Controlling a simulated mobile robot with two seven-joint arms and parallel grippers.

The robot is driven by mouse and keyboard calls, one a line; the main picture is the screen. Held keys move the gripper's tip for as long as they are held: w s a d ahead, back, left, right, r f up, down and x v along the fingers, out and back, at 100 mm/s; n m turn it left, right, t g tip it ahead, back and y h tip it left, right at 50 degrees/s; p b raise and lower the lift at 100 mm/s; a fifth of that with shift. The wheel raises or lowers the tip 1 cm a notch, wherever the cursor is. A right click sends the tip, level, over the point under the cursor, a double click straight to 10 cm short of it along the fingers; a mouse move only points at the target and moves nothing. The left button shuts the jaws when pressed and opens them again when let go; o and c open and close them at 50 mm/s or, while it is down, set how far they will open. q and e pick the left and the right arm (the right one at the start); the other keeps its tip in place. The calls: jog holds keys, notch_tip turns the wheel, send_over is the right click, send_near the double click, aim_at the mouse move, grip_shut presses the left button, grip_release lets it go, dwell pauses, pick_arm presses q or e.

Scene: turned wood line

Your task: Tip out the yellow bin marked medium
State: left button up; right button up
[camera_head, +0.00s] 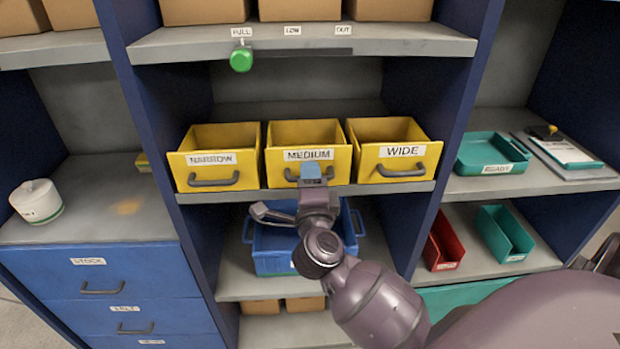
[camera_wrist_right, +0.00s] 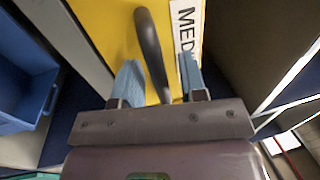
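The yellow bin marked MEDIUM (camera_head: 303,136) stands on the middle shelf between the NARROW and WIDE bins. Its label and dark handle show in head view, with my right gripper (camera_head: 311,173) in front of the handle. In the right wrist view the bin's yellow front (camera_wrist_right: 110,25) fills the top, with its handle (camera_wrist_right: 150,50) and part of the label. There my right gripper (camera_wrist_right: 160,82) is open, its two blue fingers on either side of the handle, with gaps visible. Whether the handle is fully between the fingertips in depth I cannot tell. My left gripper is not in view.
The NARROW bin (camera_head: 212,152) and WIDE bin (camera_head: 388,148) stand close on both sides. A blue crate (camera_head: 272,255) sits on the shelf below. A green knob (camera_head: 241,59) hangs under the upper shelf's label rail. A teal READY tray (camera_head: 492,151) is at right.

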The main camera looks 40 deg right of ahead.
jog(key=shift+c, duration=0.5)
grip_shut()
